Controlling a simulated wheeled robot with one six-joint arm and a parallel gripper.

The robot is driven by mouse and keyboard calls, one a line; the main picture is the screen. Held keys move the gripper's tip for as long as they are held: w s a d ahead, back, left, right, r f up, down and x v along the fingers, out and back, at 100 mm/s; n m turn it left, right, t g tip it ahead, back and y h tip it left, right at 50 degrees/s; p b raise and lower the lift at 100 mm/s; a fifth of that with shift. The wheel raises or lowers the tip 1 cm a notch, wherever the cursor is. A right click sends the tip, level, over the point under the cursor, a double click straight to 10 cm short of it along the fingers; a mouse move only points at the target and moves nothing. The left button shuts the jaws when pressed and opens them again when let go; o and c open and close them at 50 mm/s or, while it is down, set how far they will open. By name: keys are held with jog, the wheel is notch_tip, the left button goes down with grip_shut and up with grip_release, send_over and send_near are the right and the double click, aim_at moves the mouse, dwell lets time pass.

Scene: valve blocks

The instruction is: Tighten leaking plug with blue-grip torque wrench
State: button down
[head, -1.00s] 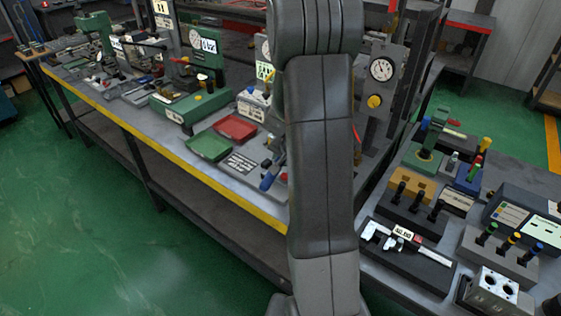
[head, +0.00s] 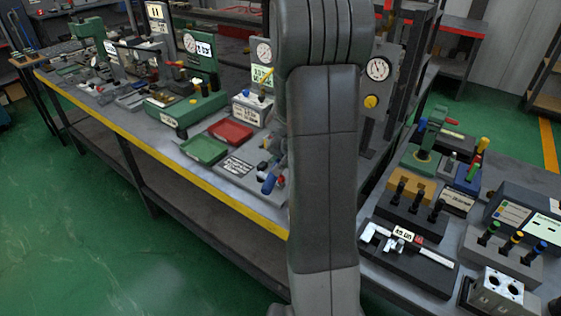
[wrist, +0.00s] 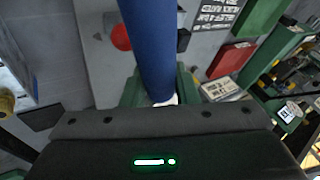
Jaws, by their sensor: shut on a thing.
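A blue cylindrical grip (wrist: 152,40), which looks like the torque wrench's handle, runs up out of the wrist view. My gripper (wrist: 158,92) is shut on it, with greenish fingers either side of its lower end. The rest of the wrench is out of the wrist view. In the head view a small blue cylinder (head: 268,184) shows beside my arm, near the bench's front edge; it appears to be the same grip. My arm hides most of my gripper there. I cannot tell which plug leaks.
The long bench (head: 238,190) carries a green tray (head: 204,150), a red tray (head: 230,132) and green test fixtures (head: 185,108). A gauge panel (head: 371,102) stands behind my arm. The right table is crowded with blocks and a caliper (head: 405,240). Green floor at left is clear.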

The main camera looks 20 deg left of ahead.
jog(key=shift+r, duration=0.15)
jog(key=shift+r+p, duration=2.95)
jog(key=shift+r, duration=0.85)
jog(key=shift+f, duration=0.1)
